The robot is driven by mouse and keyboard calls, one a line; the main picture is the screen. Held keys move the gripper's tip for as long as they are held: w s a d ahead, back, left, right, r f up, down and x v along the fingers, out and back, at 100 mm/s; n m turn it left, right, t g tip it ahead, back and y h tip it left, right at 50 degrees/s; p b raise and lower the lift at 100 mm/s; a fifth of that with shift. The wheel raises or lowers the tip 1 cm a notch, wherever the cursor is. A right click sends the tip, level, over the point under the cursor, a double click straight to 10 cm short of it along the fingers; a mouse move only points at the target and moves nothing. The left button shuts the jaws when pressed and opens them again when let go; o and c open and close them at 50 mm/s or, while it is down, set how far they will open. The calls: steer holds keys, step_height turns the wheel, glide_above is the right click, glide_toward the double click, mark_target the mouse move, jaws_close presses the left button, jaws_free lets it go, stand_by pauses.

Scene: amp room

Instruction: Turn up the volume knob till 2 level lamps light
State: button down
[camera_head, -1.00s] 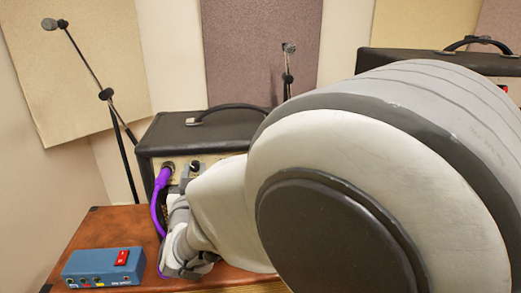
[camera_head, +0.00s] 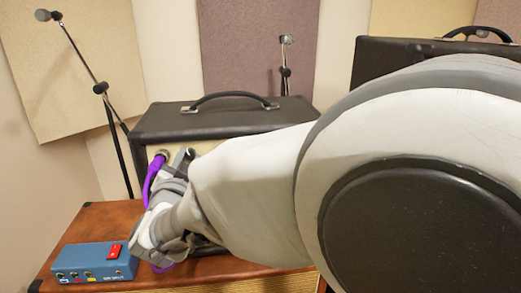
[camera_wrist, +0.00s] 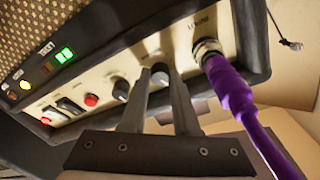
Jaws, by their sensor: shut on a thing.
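The amp (camera_head: 215,120) is a black box with a handle and a cream panel, standing on the brown cabinet; my arm hides much of its front. In the wrist view a dark knob (camera_wrist: 160,70) sits between the tips of my gripper (camera_wrist: 159,82), which is shut on it. I cannot read the knob's label. A yellow lamp (camera_wrist: 25,85) glows further left.
A purple cable (camera_wrist: 236,100) is plugged in close right of the gripped knob. Another knob (camera_wrist: 121,90) and a red button (camera_wrist: 91,100) lie left. A blue box (camera_head: 95,262) with a red switch sits on the brown cabinet (camera_head: 110,217). Microphone stands (camera_head: 103,88) are behind.

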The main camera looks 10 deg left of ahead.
steer(key=shift+m+h+b, duration=0.3)
steer(key=shift+m+b, duration=0.1)
steer(key=shift+m, duration=0.9)
steer(key=c, duration=0.7)
jaws_free()
steer(key=shift+o, duration=0.2)
steer(key=shift+s, duration=0.1)
